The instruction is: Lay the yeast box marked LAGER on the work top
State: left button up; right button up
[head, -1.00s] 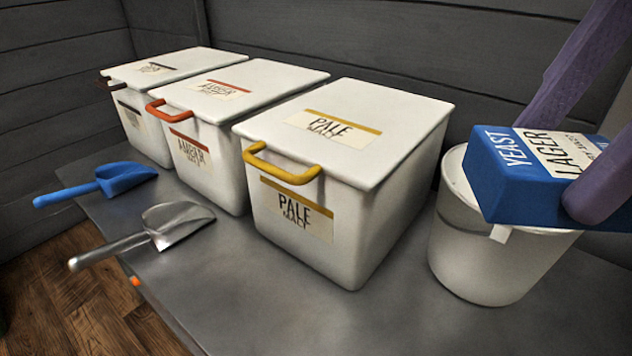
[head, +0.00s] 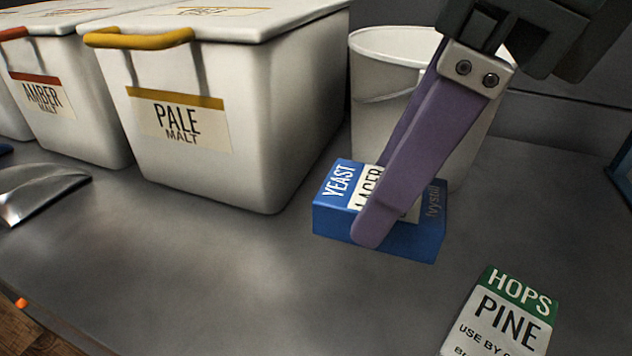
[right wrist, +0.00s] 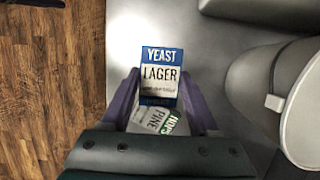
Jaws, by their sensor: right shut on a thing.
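The blue and white yeast box (head: 332,216) marked LAGER lies flat, label up, at the work top (head: 230,270) in front of the white bucket. I cannot tell whether it touches the surface or hangs just above it. My right gripper (head: 382,202) is shut on it, its purple fingers on two opposite sides; the near finger hides part of the label. The box (right wrist: 160,56) also shows in the right wrist view between the fingertips (right wrist: 160,82). My left gripper is not in view.
A HOPS PINE packet (head: 508,310) lies at the front right. The white bucket (head: 385,105) stands behind the box, and the PALE malt bin (head: 245,110) and AMBER malt bin (head: 70,115) stand left. A metal scoop (head: 35,190) lies left. The front middle is clear.

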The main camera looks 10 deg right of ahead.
notch_tip(320, 180, down, 6)
jog(key=shift+b, duration=0.9)
notch_tip(320, 180, down, 4)
jog(key=shift+f+b, duration=0.15)
jog(key=shift+b, duration=0.95)
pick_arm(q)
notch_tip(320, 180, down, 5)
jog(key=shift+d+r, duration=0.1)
pick_arm(e)
jog(key=shift+f, duration=0.1)
jog(key=o, duration=1.3)
jog(key=shift+o, duration=0.2)
